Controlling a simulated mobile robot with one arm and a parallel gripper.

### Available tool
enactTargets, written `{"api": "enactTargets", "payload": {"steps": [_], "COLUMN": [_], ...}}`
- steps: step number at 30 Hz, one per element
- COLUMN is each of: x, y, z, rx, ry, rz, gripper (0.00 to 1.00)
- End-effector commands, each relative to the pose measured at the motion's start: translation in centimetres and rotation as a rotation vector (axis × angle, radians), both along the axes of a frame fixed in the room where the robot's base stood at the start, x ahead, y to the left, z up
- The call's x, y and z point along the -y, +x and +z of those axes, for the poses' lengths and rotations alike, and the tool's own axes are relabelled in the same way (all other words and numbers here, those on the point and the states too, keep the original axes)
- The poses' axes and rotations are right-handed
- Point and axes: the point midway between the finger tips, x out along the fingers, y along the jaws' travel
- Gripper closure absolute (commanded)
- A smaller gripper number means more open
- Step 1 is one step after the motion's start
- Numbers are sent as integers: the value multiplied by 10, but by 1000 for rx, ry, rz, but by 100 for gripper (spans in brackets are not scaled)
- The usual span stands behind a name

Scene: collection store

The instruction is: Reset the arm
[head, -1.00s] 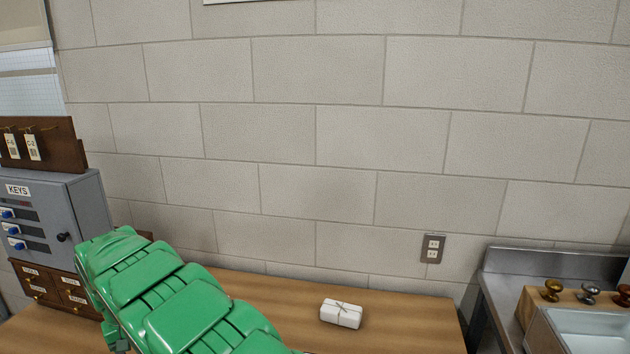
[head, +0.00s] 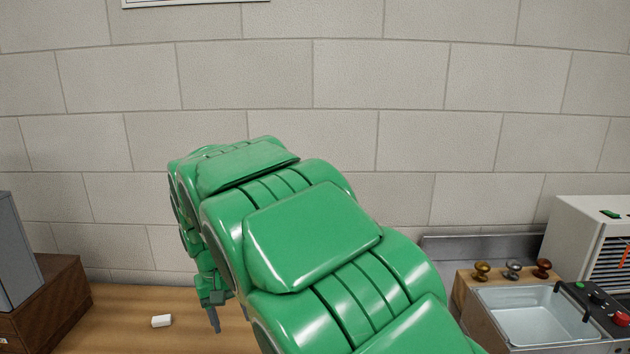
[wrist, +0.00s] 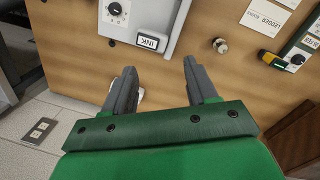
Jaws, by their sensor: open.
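My green arm fills the middle of the head view, bent and raised over the wooden table (head: 125,300). My gripper (head: 214,322) hangs below its far end, pointing down, partly hidden by the arm links. In the wrist view my gripper (wrist: 160,72) has its two grey fingers spread apart with nothing held between them. A small white package (head: 161,321) lies on the table left of the gripper, apart from it.
In the wrist view a grey device labelled INK (wrist: 148,43), a small round knob (wrist: 219,45) and a yellow-black item (wrist: 272,58) are on the wood.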

Motion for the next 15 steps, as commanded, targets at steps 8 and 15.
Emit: {"api": "enactTargets", "payload": {"steps": [8, 15], "x": [90, 156], "y": [-23, -57], "z": [23, 36], "rx": [-20, -40], "ry": [-1, 5], "rz": [-114, -200], "gripper": [43, 43]}}
